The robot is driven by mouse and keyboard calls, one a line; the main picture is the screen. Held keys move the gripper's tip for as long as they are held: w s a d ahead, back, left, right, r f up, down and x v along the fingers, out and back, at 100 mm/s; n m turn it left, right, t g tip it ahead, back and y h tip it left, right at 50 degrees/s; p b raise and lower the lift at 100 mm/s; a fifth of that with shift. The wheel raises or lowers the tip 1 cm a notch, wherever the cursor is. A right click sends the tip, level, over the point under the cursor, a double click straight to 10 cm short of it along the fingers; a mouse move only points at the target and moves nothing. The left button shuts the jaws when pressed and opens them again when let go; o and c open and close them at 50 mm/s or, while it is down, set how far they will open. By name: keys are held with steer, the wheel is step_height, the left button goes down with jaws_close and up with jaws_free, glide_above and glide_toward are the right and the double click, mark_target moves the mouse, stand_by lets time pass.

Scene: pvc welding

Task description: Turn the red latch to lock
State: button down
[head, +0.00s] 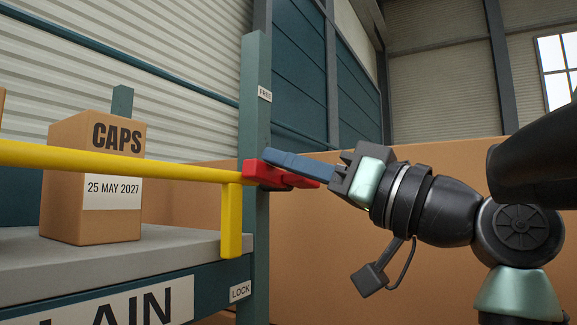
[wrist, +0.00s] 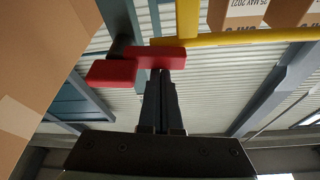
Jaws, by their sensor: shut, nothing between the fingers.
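The red latch (head: 254,172) sits at the right end of the yellow bar, by the teal post (head: 254,120). Its handle points to the right, roughly level. In the wrist view the latch (wrist: 112,73) spans the top middle, with its wider part to the left. My gripper (head: 268,155) comes in from the right with its fingers together and nothing between them. Its tips are right at the latch's upper side in the head view. In the wrist view the fingertips (wrist: 161,74) meet the latch's lower edge; I cannot tell if they touch.
The yellow bar (head: 150,165) runs across the shelf front, with a yellow tab (head: 231,222) hanging down. A FREE label (head: 265,94) is high on the post; a LOCK label (head: 240,291) is below. A CAPS box (head: 70,190) stands on the shelf. A large brown surface fills the background right.

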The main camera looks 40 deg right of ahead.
steer(key=shift+f, duration=0.25)
steer(key=shift+a+r, duration=0.1)
stand_by(0.5)
